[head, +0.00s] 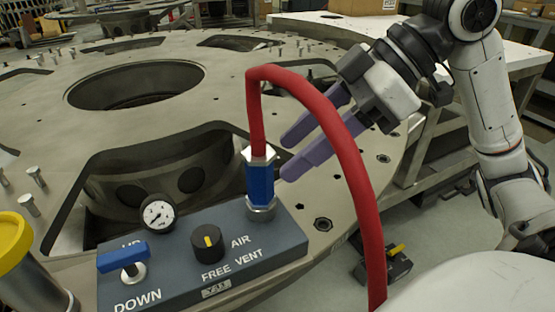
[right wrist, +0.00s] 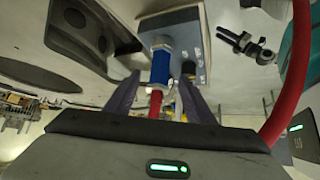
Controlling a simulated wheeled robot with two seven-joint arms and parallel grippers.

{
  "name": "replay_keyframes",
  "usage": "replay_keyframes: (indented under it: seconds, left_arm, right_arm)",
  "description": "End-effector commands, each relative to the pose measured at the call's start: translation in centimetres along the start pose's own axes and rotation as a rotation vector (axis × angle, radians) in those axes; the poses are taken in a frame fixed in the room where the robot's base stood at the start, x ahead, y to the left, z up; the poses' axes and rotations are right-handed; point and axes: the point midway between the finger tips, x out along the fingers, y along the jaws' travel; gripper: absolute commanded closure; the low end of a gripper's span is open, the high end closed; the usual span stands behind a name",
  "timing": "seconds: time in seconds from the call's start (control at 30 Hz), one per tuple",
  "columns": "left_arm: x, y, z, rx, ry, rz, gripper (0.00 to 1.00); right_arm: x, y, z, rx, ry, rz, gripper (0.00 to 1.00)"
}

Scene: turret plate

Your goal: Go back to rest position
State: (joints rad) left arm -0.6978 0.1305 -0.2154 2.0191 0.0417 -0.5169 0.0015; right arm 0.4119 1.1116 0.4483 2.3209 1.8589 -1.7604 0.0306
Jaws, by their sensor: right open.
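My right gripper (head: 288,155) comes in from the upper right with its two purple fingers apart and nothing gripped. The hose rises from the fitting, arches over and passes in front of the fingers. In the right wrist view, the open fingers (right wrist: 158,92) lie on either side of the line of the blue fitting (right wrist: 161,66), which is ahead of them. The fitting stands upright on a grey control box (head: 215,255). My left gripper is not in view.
The box carries a gauge (head: 158,214), a black knob (head: 207,243) and a blue lever (head: 124,257). The large turret plate (head: 225,68) has wide openings and loose-looking bolts. A yellow-capped cylinder (head: 32,270) stands at lower left. A white-topped table (head: 310,27) is behind.

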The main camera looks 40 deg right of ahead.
Motion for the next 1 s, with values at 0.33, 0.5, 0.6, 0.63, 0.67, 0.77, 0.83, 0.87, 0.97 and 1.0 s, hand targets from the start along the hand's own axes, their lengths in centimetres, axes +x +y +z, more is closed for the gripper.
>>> replay_keyframes:
  seconds: [0.33, 0.5, 0.6, 0.63, 0.67, 0.77, 0.83, 0.87, 0.97, 1.0]
  left_arm:
    - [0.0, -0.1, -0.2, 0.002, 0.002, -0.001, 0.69]
    - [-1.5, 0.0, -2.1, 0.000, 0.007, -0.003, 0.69]
    - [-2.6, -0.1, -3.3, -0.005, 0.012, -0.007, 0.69]
    - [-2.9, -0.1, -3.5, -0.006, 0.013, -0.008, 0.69]
    - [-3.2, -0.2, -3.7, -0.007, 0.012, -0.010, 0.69]
    - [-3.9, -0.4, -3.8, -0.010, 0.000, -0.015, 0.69]
    - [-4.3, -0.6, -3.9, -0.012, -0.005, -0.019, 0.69]
    - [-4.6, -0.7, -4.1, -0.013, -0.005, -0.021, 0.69]
    - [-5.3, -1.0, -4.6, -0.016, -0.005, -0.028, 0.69]
    - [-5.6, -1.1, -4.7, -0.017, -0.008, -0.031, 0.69]
  right_arm:
    - [-0.8, 0.0, -0.1, -0.001, 0.000, 0.000, 0.51]
    - [-2.7, 0.0, -1.8, -0.001, 0.000, 0.000, 0.51]
    - [-4.0, 0.0, -3.0, -0.001, 0.000, 0.000, 0.51]
    - [-4.4, 0.0, -3.4, 0.000, 0.000, 0.000, 0.51]
    - [-4.8, 0.0, -3.8, -0.001, 0.000, 0.000, 0.51]
    - [-5.8, 0.0, -4.7, -0.001, 0.000, 0.000, 0.51]
    - [-6.5, 0.0, -5.3, 0.000, 0.000, -0.001, 0.51]
    - [-6.8, 0.0, -5.5, 0.000, 0.000, -0.001, 0.51]
    - [-7.7, 0.0, -6.4, 0.000, 0.000, 0.000, 0.51]
    - [-8.0, 0.0, -6.7, 0.000, 0.000, -0.001, 0.51]
